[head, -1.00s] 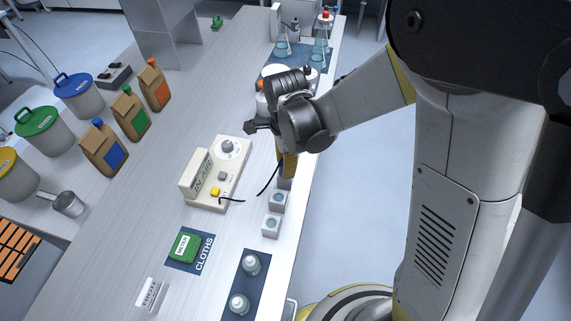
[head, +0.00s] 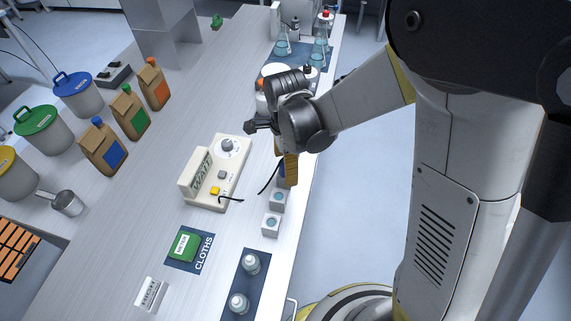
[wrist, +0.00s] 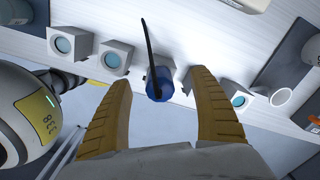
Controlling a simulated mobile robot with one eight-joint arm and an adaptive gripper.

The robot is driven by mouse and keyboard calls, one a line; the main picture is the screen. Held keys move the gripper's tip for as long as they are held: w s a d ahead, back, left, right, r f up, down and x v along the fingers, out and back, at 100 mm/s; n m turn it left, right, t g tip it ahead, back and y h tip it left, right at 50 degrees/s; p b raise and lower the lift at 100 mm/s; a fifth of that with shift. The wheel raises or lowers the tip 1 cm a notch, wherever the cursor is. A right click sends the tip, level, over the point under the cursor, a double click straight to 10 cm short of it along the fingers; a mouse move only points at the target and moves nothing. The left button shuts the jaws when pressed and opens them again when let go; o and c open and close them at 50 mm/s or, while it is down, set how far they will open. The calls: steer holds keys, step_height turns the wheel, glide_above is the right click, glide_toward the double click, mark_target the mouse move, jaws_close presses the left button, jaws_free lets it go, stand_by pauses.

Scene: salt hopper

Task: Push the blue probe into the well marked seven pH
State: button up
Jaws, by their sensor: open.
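My gripper (wrist: 162,115) is open, with its two yellow fingers apart on either side of the blue probe (wrist: 158,82). Both fingers look clear of the probe. The probe has a black cable and appears to stand in a pale well block between two other wells; its tip is hidden. In the wrist view, white well blocks with teal centres show at left (wrist: 65,43) (wrist: 115,57) and right (wrist: 238,98). No pH marks are readable. In the head view my gripper (head: 288,170) is at the bench edge, beyond two wells (head: 278,198) (head: 271,224).
Two small bottles (head: 251,263) stand on a dark mat nearby. Flasks (head: 283,45) stand at the back.

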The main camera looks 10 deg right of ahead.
stand_by(0.3)
steer(key=shift+r+p, duration=2.05)
steer(key=shift+r, duration=0.95)
step_height(320, 180, up, 12)
